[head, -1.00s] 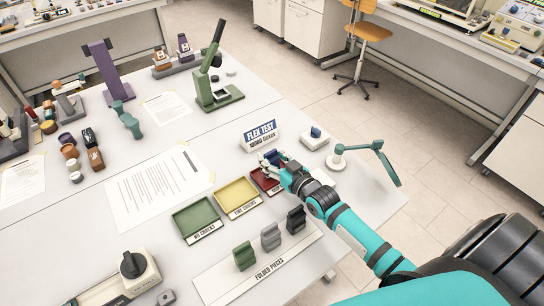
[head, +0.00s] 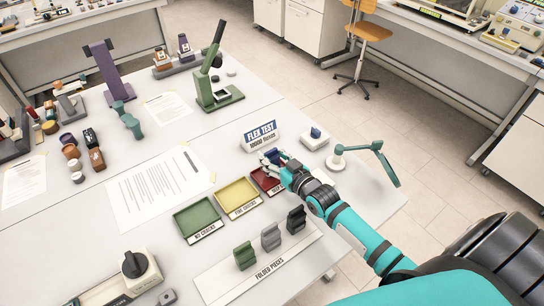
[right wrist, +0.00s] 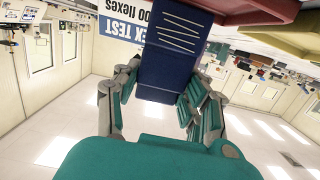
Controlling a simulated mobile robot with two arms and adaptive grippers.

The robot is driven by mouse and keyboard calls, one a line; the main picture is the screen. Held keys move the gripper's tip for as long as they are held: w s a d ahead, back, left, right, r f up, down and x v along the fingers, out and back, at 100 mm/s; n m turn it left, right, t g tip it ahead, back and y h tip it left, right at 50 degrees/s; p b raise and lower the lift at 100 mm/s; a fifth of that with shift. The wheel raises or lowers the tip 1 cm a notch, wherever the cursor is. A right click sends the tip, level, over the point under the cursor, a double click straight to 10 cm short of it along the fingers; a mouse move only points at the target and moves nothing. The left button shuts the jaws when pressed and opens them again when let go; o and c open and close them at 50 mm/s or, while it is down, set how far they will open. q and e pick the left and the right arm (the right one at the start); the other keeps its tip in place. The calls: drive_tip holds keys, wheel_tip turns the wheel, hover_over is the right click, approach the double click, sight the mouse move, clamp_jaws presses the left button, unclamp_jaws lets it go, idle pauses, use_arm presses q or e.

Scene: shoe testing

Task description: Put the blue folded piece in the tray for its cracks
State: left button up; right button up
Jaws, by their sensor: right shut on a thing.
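The blue folded piece (right wrist: 172,50) is held between the fingers of my right gripper (right wrist: 160,92). In the right wrist view its face shows several long pale lines across it. In the head view my right gripper (head: 272,160) is shut on it, close to the back of the red tray (head: 260,178). The red tray's label is partly hidden by the gripper. The yellow tray (head: 221,201), labelled for fine cracks, and the green tray (head: 178,224), labelled no cracks, stand empty to the left. My left gripper is out of view.
A flex test sign (head: 261,133) stands just behind the gripper. A white block with a blue button (head: 315,136) and a teal magnifier lamp (head: 363,149) are to the right. Green, light grey and dark grey folded pieces (head: 270,237) stand in front of the trays.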

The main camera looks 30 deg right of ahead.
use_arm(q)
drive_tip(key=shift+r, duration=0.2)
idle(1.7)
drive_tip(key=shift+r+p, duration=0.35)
drive_tip(key=shift+p, duration=0.2)
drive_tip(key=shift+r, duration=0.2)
idle(2.4)
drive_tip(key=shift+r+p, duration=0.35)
drive_tip(key=shift+p, duration=0.2)
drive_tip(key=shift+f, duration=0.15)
